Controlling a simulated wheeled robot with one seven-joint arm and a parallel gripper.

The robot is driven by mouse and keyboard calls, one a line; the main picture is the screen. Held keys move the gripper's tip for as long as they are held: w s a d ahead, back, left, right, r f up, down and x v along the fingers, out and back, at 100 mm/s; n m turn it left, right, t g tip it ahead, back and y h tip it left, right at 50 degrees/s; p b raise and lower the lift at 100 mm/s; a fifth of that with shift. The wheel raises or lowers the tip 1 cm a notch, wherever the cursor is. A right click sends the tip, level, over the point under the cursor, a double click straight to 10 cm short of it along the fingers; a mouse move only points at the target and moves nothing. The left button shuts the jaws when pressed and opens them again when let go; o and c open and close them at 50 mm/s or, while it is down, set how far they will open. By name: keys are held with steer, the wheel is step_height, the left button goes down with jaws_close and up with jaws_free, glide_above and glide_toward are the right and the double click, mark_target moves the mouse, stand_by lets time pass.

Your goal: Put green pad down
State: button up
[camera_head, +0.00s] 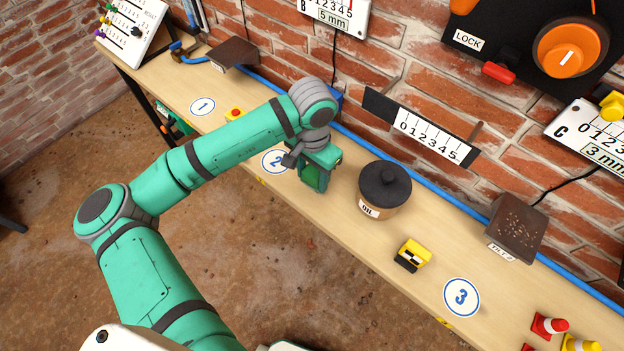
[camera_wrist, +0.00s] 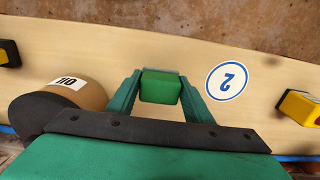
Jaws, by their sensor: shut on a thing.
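My gripper (camera_wrist: 160,100) is shut on the green pad (camera_wrist: 161,86), which sits between its two fingers in the wrist view. The held pad is over the wooden bench (camera_head: 340,208), beside the round number 2 marker (camera_wrist: 227,81). In the head view my gripper (camera_head: 314,180) hangs just right of the number 2 marker (camera_head: 275,161) and left of the oil pot, with the pad mostly hidden by the gripper. I cannot tell whether the pad touches the bench top.
The oil pot (camera_head: 383,190) with a dark lid stands close to the right of my gripper. A yellow and black block (camera_head: 412,254) and the number 3 marker (camera_head: 461,297) lie further right. A 0 to 5 scale (camera_head: 429,135) is on the brick wall behind.

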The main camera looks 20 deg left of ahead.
mark_target(312, 173)
steer(key=shift+s+f, duration=0.1)
steer(key=shift+f, duration=1.05)
steer(key=shift+f, duration=0.1)
steer(key=o, duration=1.2)
step_height(312, 173, up, 12)
steer(key=shift+r, duration=0.15)
